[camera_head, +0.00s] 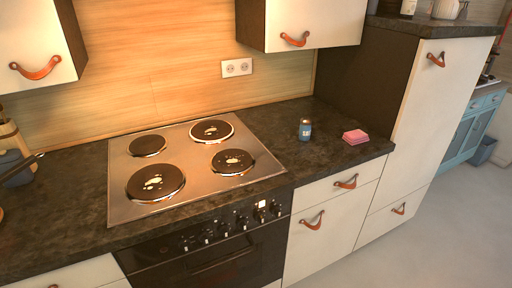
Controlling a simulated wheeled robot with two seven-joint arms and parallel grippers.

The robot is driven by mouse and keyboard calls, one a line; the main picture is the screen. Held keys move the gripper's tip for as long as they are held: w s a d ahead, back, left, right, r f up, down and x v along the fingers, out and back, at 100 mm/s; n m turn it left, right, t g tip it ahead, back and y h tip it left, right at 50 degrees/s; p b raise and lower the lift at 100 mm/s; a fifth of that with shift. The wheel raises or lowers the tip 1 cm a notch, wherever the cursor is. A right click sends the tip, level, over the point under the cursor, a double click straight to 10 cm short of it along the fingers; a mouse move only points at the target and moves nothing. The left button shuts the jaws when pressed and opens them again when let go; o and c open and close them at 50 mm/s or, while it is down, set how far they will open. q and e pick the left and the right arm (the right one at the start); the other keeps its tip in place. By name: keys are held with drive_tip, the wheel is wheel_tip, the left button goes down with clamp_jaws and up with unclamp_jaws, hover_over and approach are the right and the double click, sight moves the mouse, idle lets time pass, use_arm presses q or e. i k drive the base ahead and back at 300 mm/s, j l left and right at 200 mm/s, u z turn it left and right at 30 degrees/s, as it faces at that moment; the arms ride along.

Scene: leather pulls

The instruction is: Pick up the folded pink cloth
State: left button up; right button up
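The folded pink cloth (355,137) lies on the dark countertop, near its right end and close to the tall white cabinet. It looks like a small flat stack with a lighter pink top. Neither of my grippers shows in the head view, so I cannot see whether they are open or shut.
The stove (190,170) with several round burners fills the counter's middle. A wall cabinet (310,22) hangs above. The counter around the cloth is clear.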

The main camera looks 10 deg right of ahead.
sight(356, 137)
drive_tip(key=i+l, duration=0.1)
drive_tip(key=l, duration=0.3)
drive_tip(key=i+l, duration=0.15)
drive_tip(key=l, duration=0.25)
drive_tip(key=i+l, duration=0.1)
drive_tip(key=l, duration=0.35)
drive_tip(key=i+l, duration=0.15)
drive_tip(key=l, duration=0.25)
